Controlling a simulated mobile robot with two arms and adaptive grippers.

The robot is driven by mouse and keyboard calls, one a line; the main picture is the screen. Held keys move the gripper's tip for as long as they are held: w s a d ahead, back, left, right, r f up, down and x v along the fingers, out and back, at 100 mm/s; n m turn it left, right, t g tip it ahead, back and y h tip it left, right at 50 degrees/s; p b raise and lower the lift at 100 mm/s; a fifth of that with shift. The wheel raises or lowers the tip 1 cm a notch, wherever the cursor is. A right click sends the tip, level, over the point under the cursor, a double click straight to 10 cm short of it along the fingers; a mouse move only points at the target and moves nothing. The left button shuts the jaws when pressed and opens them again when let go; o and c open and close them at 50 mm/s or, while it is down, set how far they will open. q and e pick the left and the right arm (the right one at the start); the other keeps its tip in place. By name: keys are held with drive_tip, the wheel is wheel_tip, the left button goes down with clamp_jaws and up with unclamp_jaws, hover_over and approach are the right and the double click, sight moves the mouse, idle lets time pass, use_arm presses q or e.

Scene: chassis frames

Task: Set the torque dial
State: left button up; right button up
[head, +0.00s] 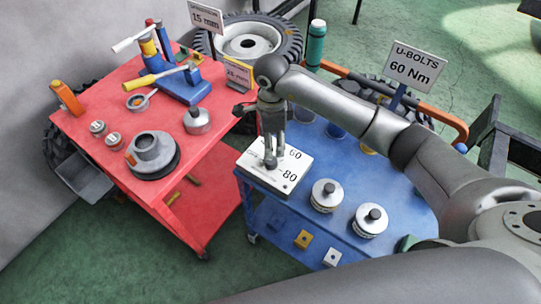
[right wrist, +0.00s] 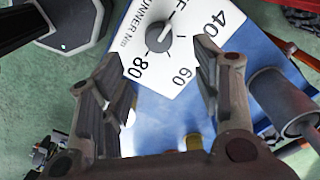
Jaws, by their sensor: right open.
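The white torque dial box (head: 262,176) sits at the left end of the blue cart's top. In the right wrist view its white face (right wrist: 150,85) shows printed 40, 60 and 80 and a round grey knob (right wrist: 159,38). I cannot clearly tell which mark the knob points to. My right gripper (head: 271,160) points down over the box and hides the knob in the head view. In the right wrist view the same gripper (right wrist: 160,72) is open and empty, its fingers apart with the knob beyond them. My left gripper is not in view.
A sign (head: 414,65) reads "U-BOLTS 60 Nm". The blue cart (head: 300,212) also holds two round metal pieces (head: 327,193) with black knobs, right of the box. A red table (head: 185,185) with tools and metal parts stands at left. Tyres (head: 250,40) stand behind.

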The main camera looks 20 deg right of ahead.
sight(271, 162)
wheel_tip(271, 162, down, 9)
drive_tip(key=shift+a+f+p, duration=0.1)
drive_tip(key=shift+p, duration=0.9)
drive_tip(key=shift+c, duration=0.3)
drive_tip(key=c, duration=1)
